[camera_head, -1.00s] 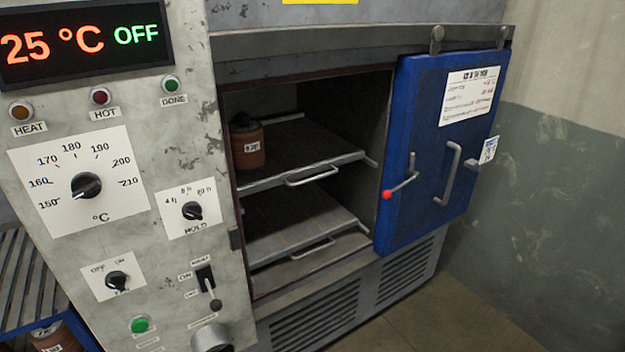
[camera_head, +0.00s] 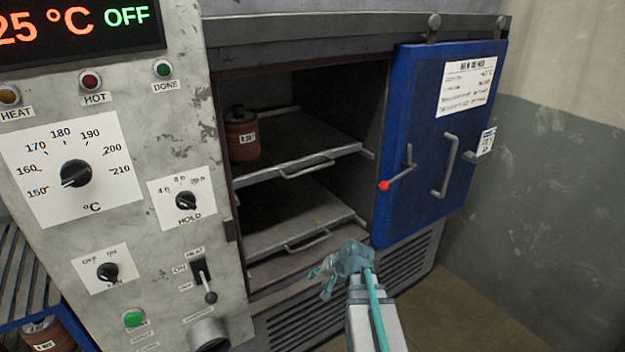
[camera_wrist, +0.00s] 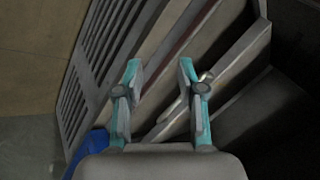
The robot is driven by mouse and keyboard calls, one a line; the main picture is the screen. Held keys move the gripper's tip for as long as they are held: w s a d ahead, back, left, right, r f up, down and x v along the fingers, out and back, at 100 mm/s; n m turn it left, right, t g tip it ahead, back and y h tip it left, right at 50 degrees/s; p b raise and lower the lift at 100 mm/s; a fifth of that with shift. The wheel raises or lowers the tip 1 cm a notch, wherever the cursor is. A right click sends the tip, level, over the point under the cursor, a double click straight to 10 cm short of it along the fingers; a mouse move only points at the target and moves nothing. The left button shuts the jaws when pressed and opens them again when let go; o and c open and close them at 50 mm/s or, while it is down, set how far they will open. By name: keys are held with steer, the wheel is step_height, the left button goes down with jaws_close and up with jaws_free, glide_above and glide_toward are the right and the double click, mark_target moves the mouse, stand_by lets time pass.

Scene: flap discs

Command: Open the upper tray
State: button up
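The upper tray (camera_head: 290,150) is a grey shelf inside the oven, with a bar handle (camera_head: 307,169) on its front edge. A brown canister (camera_head: 241,136) with a white label stands at its back left. The lower tray (camera_head: 285,222) sits below, with a similar handle (camera_head: 307,242). My gripper (camera_head: 325,275) is in front of the oven, below and right of the lower handle in the head view. In the wrist view my gripper (camera_wrist: 160,68) has its two teal fingers apart with nothing between them. A tray handle partly shows behind the right finger.
The blue sliding door (camera_head: 425,130) is at the right, leaving the oven's opening clear. Its red-tipped lever (camera_head: 384,185) sticks out near the opening's right side. The control panel (camera_head: 140,235) stands left of the opening. A vent grille (camera_wrist: 105,60) shows in the wrist view.

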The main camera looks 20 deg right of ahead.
steer(key=w+d+r+m+t, duration=0.1)
steer(key=w+d+r+t, duration=0.15)
steer(key=r, duration=0.45)
steer(key=w+d+r+m+t, duration=0.2)
steer(key=w+d+r, duration=0.1)
steer(key=r, duration=0.5)
steer(key=m+t, duration=0.5)
glide_toward(313, 170)
steer(key=w, duration=0.1)
steer(key=p+x, duration=0.2)
steer(key=x, duration=0.7)
steer(key=shift+w+f, duration=0.15)
steer(key=shift+w, duration=0.25)
jaws_close()
